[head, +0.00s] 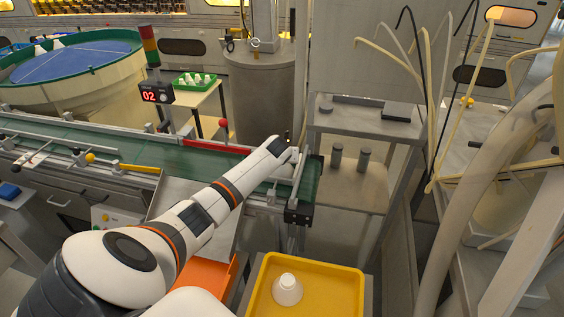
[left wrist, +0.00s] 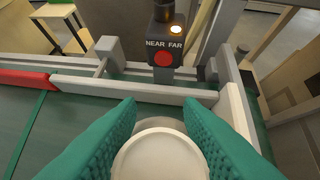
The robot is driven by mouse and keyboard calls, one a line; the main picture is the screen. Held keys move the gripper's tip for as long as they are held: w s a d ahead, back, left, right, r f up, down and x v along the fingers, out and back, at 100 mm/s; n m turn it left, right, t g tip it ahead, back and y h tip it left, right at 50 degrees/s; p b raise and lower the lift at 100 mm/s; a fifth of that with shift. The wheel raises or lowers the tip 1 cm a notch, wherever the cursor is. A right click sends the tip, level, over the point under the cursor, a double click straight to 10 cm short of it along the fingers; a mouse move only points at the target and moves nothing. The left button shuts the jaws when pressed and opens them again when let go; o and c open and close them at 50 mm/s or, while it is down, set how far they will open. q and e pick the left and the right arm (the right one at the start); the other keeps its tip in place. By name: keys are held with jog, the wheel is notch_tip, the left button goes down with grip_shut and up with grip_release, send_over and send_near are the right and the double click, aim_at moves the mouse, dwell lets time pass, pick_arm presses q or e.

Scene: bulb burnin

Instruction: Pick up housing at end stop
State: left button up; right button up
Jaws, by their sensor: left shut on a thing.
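A white round housing (left wrist: 160,155) shows in the left wrist view between the green fingers of my left gripper (left wrist: 160,135). The fingers press on it from both sides. It is over the green conveyor belt (head: 310,180) near the belt's right end, by the pale end stop (left wrist: 237,112). In the head view my left gripper (head: 290,150) is at the belt end, and my arm hides the housing. I cannot tell whether the housing still touches the belt. My right gripper is not in view.
A yellow tray (head: 340,290) with one white housing (head: 287,289) stands in front of the belt end. An orange bin (head: 208,273) is beside it. A sensor post marked NEAR FAR (left wrist: 165,42) stands behind the belt. Hoses hang at the right.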

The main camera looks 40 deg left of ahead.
pick_arm(q)
jog(key=shift+s+d+f, duration=0.1)
jog(key=shift+s+f, duration=0.05)
jog(key=shift+f, duration=0.1)
